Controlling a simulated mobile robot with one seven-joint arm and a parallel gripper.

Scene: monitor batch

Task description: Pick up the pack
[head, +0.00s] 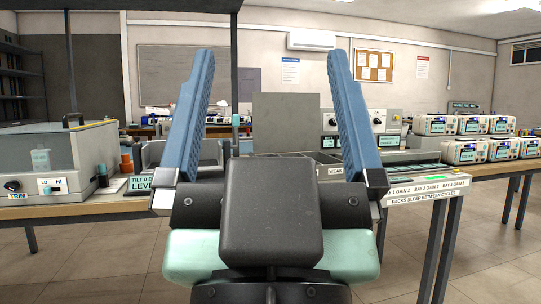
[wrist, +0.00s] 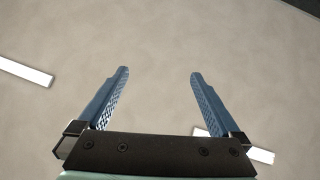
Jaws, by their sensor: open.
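My gripper (head: 268,52) stands upright close in front of the head camera, its two blue fingers spread wide apart. In the wrist view the same gripper (wrist: 159,73) is open with nothing between the fingers. I cannot tell for sure which thing is the pack. A flat row of units with green displays (head: 410,169) lies on the right bench, behind a label reading "PACKS SLEEP BETWEEN CYCLES". My gripper is apart from it, nearer to the camera and to the left. My gripper and arm hide much of the middle of the bench.
A grey box with a handle and a TRIM knob (head: 62,158) stands on the left bench. A grey panel with two dials (head: 361,127) stands behind my right finger. Several white monitors (head: 466,151) stand at the right. Tiled floor (head: 500,262) is clear at the lower right.

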